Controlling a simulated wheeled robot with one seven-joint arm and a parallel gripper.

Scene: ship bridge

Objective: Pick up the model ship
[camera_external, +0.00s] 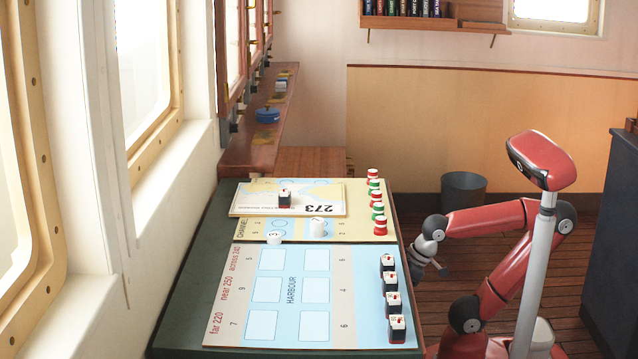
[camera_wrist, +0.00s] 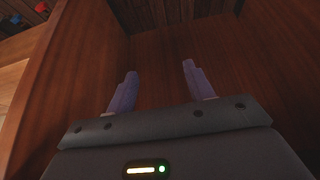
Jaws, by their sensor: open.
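Several small model ships with black hulls and white-and-red tops stand in a column along the right edge of the harbour board, including the nearest one (camera_external: 397,330) and the farthest one (camera_external: 387,264). A similar model ship (camera_external: 284,199) stands alone on the board marked 273 (camera_external: 245,205). Which one the task means I cannot tell. My gripper (camera_external: 431,270) is just right of the table's right edge, apart from the ships. In the wrist view my gripper (camera_wrist: 159,69) is open and empty, its fingers apart over brown wood; no ship can be made out there.
The harbour board (camera_external: 291,320) covers the near part of the green table (camera_external: 190,275). Red and green buoy-like pieces (camera_external: 380,226) line the channel board's right edge. White cylinders (camera_external: 317,228) stand on it. A grey bin (camera_external: 464,190) is on the floor behind my arm.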

